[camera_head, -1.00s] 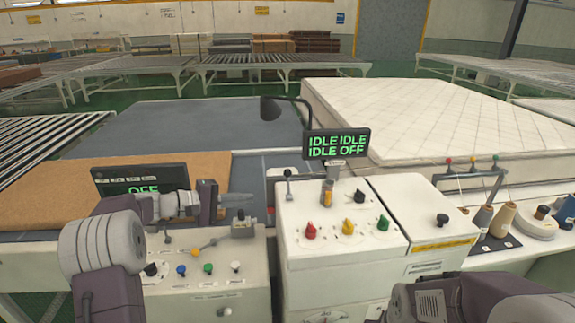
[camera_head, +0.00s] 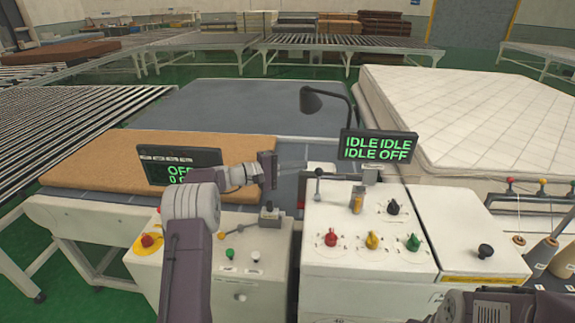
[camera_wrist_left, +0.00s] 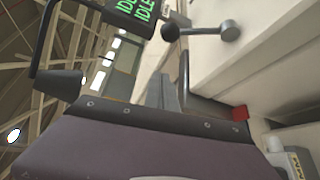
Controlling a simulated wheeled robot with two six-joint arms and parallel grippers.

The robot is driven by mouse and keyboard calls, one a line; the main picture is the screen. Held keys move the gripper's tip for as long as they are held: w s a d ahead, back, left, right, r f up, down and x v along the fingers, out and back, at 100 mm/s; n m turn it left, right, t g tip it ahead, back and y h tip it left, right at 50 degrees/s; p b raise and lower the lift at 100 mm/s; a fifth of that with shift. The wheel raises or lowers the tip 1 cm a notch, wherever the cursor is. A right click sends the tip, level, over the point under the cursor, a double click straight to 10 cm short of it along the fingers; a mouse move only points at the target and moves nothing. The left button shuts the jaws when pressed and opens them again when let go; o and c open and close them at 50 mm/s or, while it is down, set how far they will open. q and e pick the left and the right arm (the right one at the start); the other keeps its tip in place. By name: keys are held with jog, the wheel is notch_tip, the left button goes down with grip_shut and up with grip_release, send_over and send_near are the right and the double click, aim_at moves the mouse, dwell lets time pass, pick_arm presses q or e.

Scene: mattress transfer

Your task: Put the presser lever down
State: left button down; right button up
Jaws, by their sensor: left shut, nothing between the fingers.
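The presser lever (camera_head: 318,187), a short dark rod with a round knob on top, stands upright at the left edge of the white sewing machine console. My left gripper (camera_head: 294,166) is shut and empty, just left of the lever and at about knob height. Its closed fingers (camera_wrist_left: 166,92) also show in the left wrist view. I cannot tell whether they touch the lever in the head view.
A display (camera_head: 378,146) reads IDLE IDLE, IDLE OFF above the console. A black lamp (camera_head: 311,101) stands behind it. Red, yellow and green knobs (camera_head: 372,240) sit on the console top. A white mattress (camera_head: 460,115) lies at the back right, a brown panel (camera_head: 100,167) at left.

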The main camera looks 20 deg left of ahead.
aim_at(318, 180)
pick_arm(q)
jog(key=d, duration=0.1)
jog(key=d+p, duration=0.1)
jog(key=s+d, duration=0.1)
jog(key=d, duration=0.1)
jog(key=shift+r+p, duration=0.25)
jog(key=shift+p, duration=0.1)
jog(key=shift+s, duration=0.4)
jog(key=shift+w+a, duration=0.1)
jog(key=shift+f, duration=0.1)
